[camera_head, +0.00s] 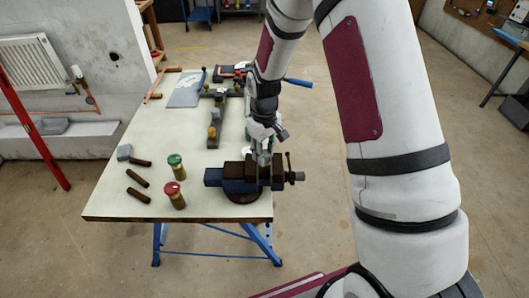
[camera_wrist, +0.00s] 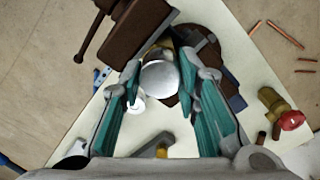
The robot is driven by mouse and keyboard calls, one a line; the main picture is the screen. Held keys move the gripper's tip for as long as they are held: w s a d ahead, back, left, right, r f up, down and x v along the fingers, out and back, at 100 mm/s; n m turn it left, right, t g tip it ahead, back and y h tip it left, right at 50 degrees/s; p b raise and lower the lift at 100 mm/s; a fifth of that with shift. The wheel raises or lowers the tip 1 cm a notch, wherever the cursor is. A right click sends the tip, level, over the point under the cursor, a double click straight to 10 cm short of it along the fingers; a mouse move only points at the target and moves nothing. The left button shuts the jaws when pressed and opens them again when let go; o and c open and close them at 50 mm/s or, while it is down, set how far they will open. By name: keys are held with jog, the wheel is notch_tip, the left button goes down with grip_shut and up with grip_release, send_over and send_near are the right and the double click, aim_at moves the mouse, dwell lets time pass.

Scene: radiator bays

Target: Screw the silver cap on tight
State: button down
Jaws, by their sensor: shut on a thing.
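The silver cap (camera_wrist: 160,77) shows round and shiny in the wrist view, between the teal-padded fingers of my gripper (camera_wrist: 158,82). My gripper is shut on it. A little brass-coloured metal shows just behind the cap, at the vise (camera_wrist: 140,30); how far the cap is threaded on is hidden. In the head view my gripper (camera_head: 263,157) points down over the blue and brown vise (camera_head: 234,178) at the table's front right corner. The cap is too small to make out there.
On the pale table (camera_head: 110,200) stand a green-capped brass fitting (camera_head: 176,166) and a red-capped one (camera_head: 174,195), left of the vise. Several short brown pieces (camera_head: 137,179) lie farther left. A grey rack (camera_head: 215,125) stands behind. The table's front left is clear.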

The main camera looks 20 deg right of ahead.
jog(key=m, duration=0.9)
jog(key=c, duration=1.4)
grip_release()
jog(key=shift+o, duration=0.2)
